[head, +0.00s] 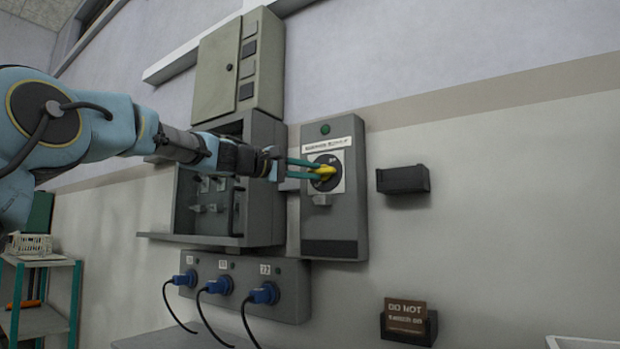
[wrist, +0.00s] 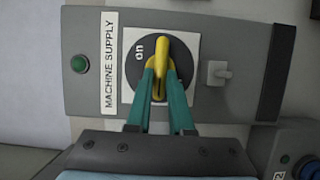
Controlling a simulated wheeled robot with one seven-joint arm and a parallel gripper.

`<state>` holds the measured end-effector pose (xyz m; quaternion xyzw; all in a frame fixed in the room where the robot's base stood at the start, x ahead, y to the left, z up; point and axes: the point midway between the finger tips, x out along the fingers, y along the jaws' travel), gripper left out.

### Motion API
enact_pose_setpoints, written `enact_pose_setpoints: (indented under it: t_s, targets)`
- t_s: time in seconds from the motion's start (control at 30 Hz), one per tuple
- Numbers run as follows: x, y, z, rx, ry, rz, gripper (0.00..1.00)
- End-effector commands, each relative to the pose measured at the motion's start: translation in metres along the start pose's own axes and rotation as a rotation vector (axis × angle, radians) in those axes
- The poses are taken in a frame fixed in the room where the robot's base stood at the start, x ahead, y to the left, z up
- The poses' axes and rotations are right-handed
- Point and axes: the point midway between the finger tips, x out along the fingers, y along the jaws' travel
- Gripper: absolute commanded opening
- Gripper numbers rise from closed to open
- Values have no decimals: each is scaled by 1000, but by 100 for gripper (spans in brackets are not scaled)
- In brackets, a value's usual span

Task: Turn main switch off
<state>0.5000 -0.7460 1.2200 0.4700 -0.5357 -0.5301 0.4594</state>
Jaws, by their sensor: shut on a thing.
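The main switch is a yellow handle (wrist: 161,62) on a dark round dial (wrist: 137,87) with a white square plate. It sits on the grey panel labelled "MACHINE SUPPLY" (wrist: 110,62). The word "on" shows on the dial beside the handle in the wrist view. In the head view the yellow handle (head: 325,172) is at the middle right of the arm's end. My gripper (wrist: 162,85) has green fingers on both sides of the handle and is shut on it. The fingers hide part of the handle and the lower dial.
A green lamp (head: 325,129) is on the panel above the switch, and a grey hasp (head: 321,200) is below. An open grey cabinet (head: 258,215) stands left of the panel. Blue plugs (head: 264,293) with black cables are below. A dark wall holder (head: 403,180) is at right.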

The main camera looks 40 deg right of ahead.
Motion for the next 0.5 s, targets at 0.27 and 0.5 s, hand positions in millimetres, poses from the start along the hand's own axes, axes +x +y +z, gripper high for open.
enact_pose_setpoints:
  t_s: [0.27,0.5]
  targets:
    - [0,-2,-1,-31,2,11,0]
    - [0,-2,-1,-33,2,11,0]
